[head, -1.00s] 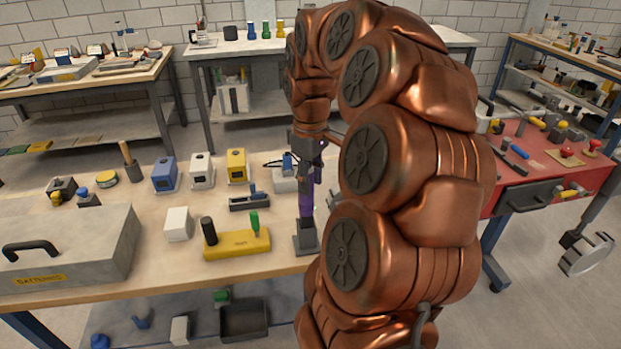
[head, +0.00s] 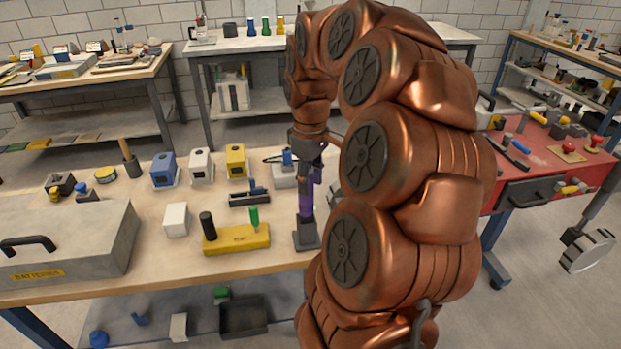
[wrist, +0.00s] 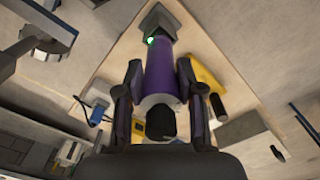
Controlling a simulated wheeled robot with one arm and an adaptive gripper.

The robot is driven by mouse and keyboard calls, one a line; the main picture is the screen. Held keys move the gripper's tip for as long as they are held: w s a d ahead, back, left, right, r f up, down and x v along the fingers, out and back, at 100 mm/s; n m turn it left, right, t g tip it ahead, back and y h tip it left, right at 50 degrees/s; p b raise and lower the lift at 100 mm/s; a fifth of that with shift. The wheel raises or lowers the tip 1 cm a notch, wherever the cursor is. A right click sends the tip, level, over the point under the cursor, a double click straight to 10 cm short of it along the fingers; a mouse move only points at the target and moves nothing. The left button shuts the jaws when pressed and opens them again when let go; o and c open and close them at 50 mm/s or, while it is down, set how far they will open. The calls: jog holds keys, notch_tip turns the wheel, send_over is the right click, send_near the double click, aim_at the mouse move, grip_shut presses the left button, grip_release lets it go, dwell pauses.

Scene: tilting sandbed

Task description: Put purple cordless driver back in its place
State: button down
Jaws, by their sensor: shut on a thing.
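The purple cordless driver (head: 306,204) is upright near the front right edge of the wooden bench, with a dark grey block-like foot (head: 306,236) at its lower end. In the wrist view its purple body (wrist: 165,76) lies between both fingers of my gripper (wrist: 160,88), which is shut on it. In the head view my gripper (head: 308,160) is partly hidden by my copper arm. I cannot tell whether the foot touches the bench top or hangs just above it.
A yellow block (head: 236,240) with a black cylinder and a green piece stands left of the driver. Blue, white and yellow boxes (head: 235,162) stand behind it. A grey case (head: 70,245) is at the left. A red workbench (head: 535,160) stands to the right.

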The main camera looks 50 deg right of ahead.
jog(key=shift+f+b, duration=0.45)
jog(key=shift+f, duration=0.35)
jog(key=c, duration=0.6)
grip_release()
jog(key=shift+c, duration=0.2)
jog(key=o, duration=0.5)
jog(key=shift+r, duration=0.15)
jog(key=shift+r+p, duration=1.45)
jog(key=shift+r, duration=2.45)
